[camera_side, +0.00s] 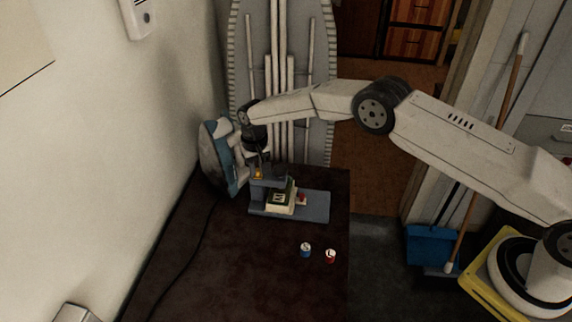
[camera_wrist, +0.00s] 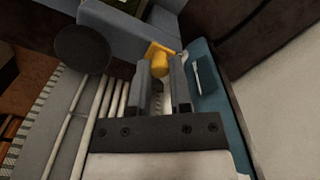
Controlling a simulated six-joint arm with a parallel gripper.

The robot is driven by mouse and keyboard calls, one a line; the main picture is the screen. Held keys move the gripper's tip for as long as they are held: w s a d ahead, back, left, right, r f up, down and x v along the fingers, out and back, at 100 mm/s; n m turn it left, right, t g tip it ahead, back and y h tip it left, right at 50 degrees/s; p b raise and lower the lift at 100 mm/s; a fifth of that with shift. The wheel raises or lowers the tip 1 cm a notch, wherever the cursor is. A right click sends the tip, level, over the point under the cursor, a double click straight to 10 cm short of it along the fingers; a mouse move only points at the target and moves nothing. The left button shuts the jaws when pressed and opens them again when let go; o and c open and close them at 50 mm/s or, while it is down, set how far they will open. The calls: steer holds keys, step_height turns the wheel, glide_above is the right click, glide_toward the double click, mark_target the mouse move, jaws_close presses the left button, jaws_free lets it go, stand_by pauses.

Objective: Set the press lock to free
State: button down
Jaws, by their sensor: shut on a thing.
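The grey-blue press (camera_side: 318,207) stands on the dark table, with a green and cream block (camera_side: 281,198) on its base. A yellow-orange lock piece (camera_side: 258,174) sits at the left end of the press. In the wrist view, the yellow lock piece (camera_wrist: 161,56) lies at my fingertips, and part of the grey-blue press (camera_wrist: 130,32) shows beyond. My gripper (camera_side: 258,167) points down from above onto the lock piece. Its two fingers (camera_wrist: 163,70) are shut on it with a narrow gap between them. The fingers partly hide the piece, and I cannot read its setting.
A blue and white iron (camera_side: 215,158) stands close left of the press. A blue-white can (camera_side: 305,250) and a red-white can (camera_side: 330,256) stand in front. A red part (camera_side: 302,199) is beside the block. A black cord crosses the table (camera_side: 255,285); its front is mostly clear.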

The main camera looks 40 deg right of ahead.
steer(key=shift+w+d+r, duration=0.1)
steer(key=shift+w+d, duration=0.75)
steer(key=shift+w, duration=0.05)
steer(key=c, duration=0.5)
jaws_free()
steer(key=shift+d, duration=0.1)
steer(key=shift+c, duration=0.2)
step_height(320, 180, up, 8)
